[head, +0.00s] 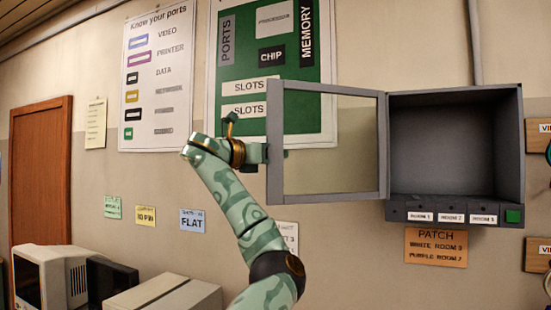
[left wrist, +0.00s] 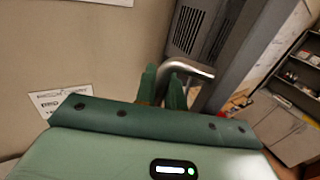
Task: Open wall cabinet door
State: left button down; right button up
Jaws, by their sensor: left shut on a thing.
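The grey wall cabinet (head: 455,145) hangs on the wall at the right of the head view, and its inside looks empty. Its glazed, grey-framed door (head: 333,140) is swung wide open to the left, hinged at the cabinet's left side. My left gripper (head: 262,153) is at the door's free left edge. In the left wrist view, the green fingers of my left gripper (left wrist: 172,92) are shut on the bent metal handle (left wrist: 190,68), next to the grey door frame (left wrist: 245,55). My right gripper is in neither view.
A green board (head: 240,60) and a white ports poster (head: 158,85) are on the wall behind. An orange sign (head: 436,247) is below the cabinet. Old computer equipment (head: 160,294) stands at the lower left, near a brown door (head: 40,172).

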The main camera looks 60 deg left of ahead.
pick_arm(q)
jog(key=shift+w+a+m+h, duration=0.35)
jog(key=shift+a+h, duration=0.15)
jog(key=shift+a, duration=0.1)
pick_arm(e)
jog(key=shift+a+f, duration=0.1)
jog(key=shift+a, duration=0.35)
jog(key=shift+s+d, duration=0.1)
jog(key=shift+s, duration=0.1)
